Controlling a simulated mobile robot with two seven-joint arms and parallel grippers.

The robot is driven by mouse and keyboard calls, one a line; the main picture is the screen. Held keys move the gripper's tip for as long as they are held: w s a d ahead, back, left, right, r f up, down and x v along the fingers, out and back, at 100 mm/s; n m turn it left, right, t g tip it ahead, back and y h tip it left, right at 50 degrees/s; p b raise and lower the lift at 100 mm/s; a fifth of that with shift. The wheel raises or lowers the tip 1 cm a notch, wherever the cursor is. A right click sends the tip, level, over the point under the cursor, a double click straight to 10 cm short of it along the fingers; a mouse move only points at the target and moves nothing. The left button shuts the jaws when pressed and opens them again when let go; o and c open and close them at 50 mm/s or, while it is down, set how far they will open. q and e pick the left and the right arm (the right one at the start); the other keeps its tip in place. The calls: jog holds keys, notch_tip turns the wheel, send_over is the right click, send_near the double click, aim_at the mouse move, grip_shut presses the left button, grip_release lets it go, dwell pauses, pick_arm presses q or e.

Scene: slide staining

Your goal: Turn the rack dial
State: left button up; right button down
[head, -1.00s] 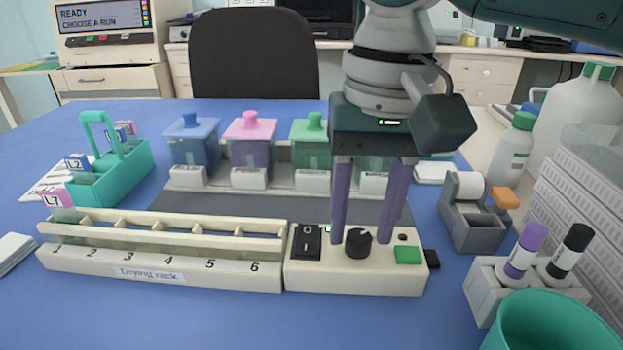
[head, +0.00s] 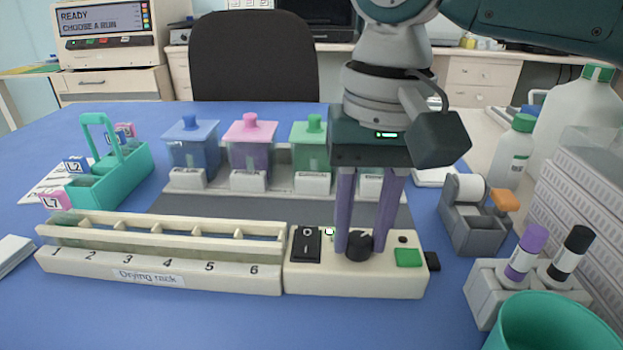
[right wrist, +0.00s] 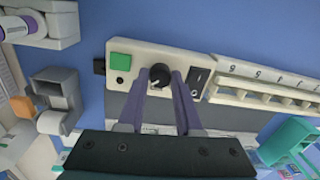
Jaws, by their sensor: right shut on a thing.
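The drying rack (head: 145,277) is a cream numbered rack on the blue table, with a control box (head: 330,280) at its right end. The black dial (head: 359,248) sits on the box between a black rocker switch (head: 306,244) and a green button (head: 408,257). My right gripper (head: 360,244) reaches down from above, its two purple fingers shut on the dial, one on each side. In the right wrist view the dial (right wrist: 160,74) shows between the fingertips (right wrist: 160,80), with a pale mark on it. My left gripper is not in view.
Staining jars (head: 250,150) stand behind the box. A teal slide carrier (head: 110,175) is at the left. A grey label dispenser (head: 475,225), a marker holder (head: 480,290) and a teal cup (head: 545,325) stand to the right. The blue table in front is clear.

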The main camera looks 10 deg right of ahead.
jog(key=shift+r+p, duration=0.15)
jog(key=shift+p, duration=0.4)
jog(key=n+p, duration=0.2)
jog(key=p, duration=0.2)
jog(key=shift+r+n, duration=0.15)
jog(key=shift+n, duration=0.25)
jog(key=shift+n+p, duration=0.35)
jog(key=shift+n, duration=0.05)
jog(key=n+p, duration=0.1)
jog(key=n, duration=0.1)
jog(key=shift+n, duration=0.3)
jog(key=shift+f+n+g+p, duration=0.15)
jog(key=shift+n+p, duration=0.2)
jog(key=shift+n, duration=0.55)
jog(key=shift+f+n+g+p, duration=0.15)
jog(key=shift+n+p, duration=0.15)
jog(key=shift+n, duration=0.6)
jog(key=c, duration=0.9)
grip_release()
